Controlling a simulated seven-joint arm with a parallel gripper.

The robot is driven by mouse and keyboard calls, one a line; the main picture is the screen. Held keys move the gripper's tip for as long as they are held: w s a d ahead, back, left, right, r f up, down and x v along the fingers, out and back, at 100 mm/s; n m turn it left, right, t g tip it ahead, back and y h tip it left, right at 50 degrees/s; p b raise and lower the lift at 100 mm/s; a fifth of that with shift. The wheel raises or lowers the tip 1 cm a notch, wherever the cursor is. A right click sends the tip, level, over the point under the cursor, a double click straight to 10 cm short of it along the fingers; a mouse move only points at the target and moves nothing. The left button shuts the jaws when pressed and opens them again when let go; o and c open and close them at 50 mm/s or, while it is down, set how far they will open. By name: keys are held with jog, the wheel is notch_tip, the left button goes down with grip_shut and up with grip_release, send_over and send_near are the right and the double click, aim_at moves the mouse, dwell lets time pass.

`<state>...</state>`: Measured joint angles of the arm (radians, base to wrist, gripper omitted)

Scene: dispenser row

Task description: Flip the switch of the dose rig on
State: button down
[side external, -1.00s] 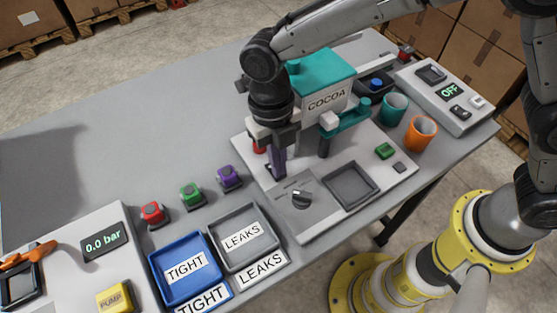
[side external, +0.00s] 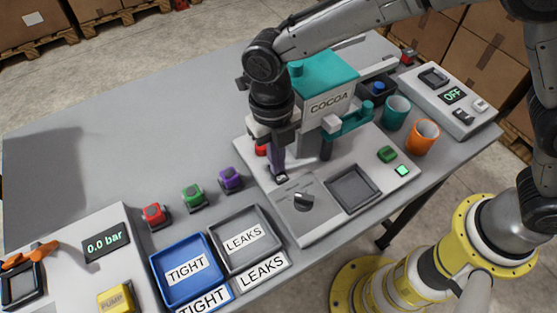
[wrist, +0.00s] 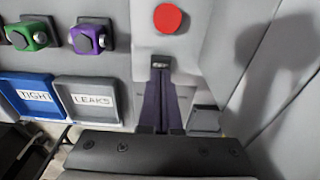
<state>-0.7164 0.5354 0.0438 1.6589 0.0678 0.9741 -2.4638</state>
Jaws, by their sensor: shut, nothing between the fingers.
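The dose rig is a light grey base plate (side external: 322,222) carrying a teal-topped dispenser (side external: 325,85) labelled COCOA. Its small dark switch (side external: 281,179) sits at the plate's left edge, right under my fingertips. My gripper (side external: 278,172) points down with its purple fingers shut and empty, its tips at the switch and apparently touching it. In the wrist view the closed fingertips (wrist: 160,70) meet the switch, which they partly hide. A red button (wrist: 168,18) stands just beyond it. A small lamp (side external: 402,170) at the rig's right corner glows green.
A dial (side external: 303,201), a square tray recess (side external: 353,188) and a green button (side external: 387,154) are on the rig. Teal (side external: 395,112) and orange (side external: 422,136) cups stand at right. Beyond is a panel reading OFF (side external: 453,95). TIGHT (side external: 160,258) and LEAKS (side external: 217,225) trays lie left.

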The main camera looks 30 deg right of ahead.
aim_at(283, 177)
notch_tip(283, 177, up, 14)
jog(key=s, duration=0.2)
dwell(0.5)
jog(key=w+d+r+m+t+y, duration=0.1)
jog(key=m, duration=0.1)
jog(key=w+d+r+m+t+y, duration=0.1)
jog(key=d+m, duration=0.1)
jog(key=m, duration=0.1)
jog(key=w+d+r+m+t+y, duration=0.1)
jog(key=r+m, duration=0.1)
jog(key=shift+d+m, duration=0.3)
jog(key=shift+d, duration=0.05)
jog(key=s+d+r+m+t, duration=0.2)
jog(key=s+d+m, duration=0.2)
jog(key=d+m, duration=0.65)
jog(key=s+d+f+m+h, duration=0.1)
jog(key=s+d+f+m, duration=0.1)
jog(key=s+d+m, duration=0.5)
jog(key=s+d+f+m+t+h, duration=0.1)
jog(key=s+d+f+m+h, duration=0.1)
jog(key=s+d+m, duration=0.4)
jog(key=d+f+m, duration=0.1)
jog(key=d+m, duration=0.1)
jog(key=m, duration=0.3)
jog(key=shift+s+d+t, duration=0.15)
jog(key=shift+s+t, duration=0.15)
jog(key=shift+s, duration=0.05)
